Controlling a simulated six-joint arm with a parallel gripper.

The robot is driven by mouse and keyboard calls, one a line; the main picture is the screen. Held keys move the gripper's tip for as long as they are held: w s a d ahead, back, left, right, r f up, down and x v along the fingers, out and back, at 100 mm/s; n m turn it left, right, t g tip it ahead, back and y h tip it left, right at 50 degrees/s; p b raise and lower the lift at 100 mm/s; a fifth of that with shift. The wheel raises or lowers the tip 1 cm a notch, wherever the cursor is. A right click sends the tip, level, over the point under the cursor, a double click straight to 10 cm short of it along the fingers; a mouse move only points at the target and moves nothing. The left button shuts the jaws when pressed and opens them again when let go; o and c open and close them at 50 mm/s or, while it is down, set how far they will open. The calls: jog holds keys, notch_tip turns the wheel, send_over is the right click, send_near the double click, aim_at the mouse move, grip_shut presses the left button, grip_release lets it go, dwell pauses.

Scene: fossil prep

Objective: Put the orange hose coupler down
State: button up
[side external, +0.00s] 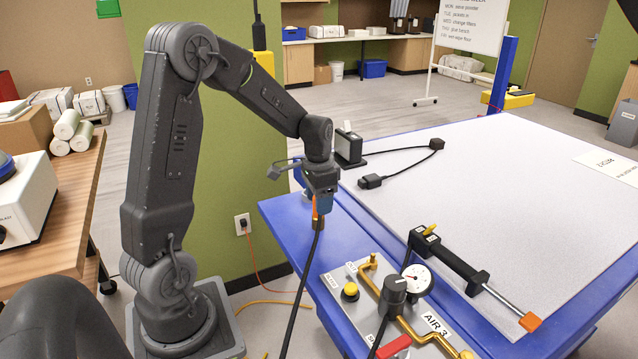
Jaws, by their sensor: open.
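My gripper (320,193) is open and points down over the blue table edge at the left of the bench. A narrow strip of orange, which seems to be the orange hose coupler (315,205), shows at the jaws, beside a blue part. The jaws and wrist hide most of it. A brass-coloured piece (318,223) shows just below, near the blue edge. A black hose (304,285) runs down from there toward the bottom of the picture. I cannot tell whether the coupler touches the jaws or rests on the piece below.
An air panel with a gauge (417,279), a yellow button (350,291) and brass pipes stands to the right and nearer. A black tool with an orange end (530,321) lies on the pale bench top (520,210). A black cable (405,165) lies behind. Mid-bench is clear.

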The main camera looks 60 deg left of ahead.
notch_tip(320, 180, up, 11)
jog(key=shift+s+r, duration=0.1)
jog(key=shift+r, duration=0.1)
jog(key=s+d+r+t, duration=0.1)
jog(key=s+d+t, duration=0.1)
jog(key=s+d, duration=0.5)
jog(key=s+d+r+n+t, duration=0.1)
jog(key=s+d+t, duration=0.2)
jog(key=s+d, duration=0.4)
jog(key=d, duration=0.5)
jog(key=shift+s+d, duration=0.4)
jog(key=shift+o, duration=0.2)
jog(key=shift+r, duration=0.1)
dwell(0.5)
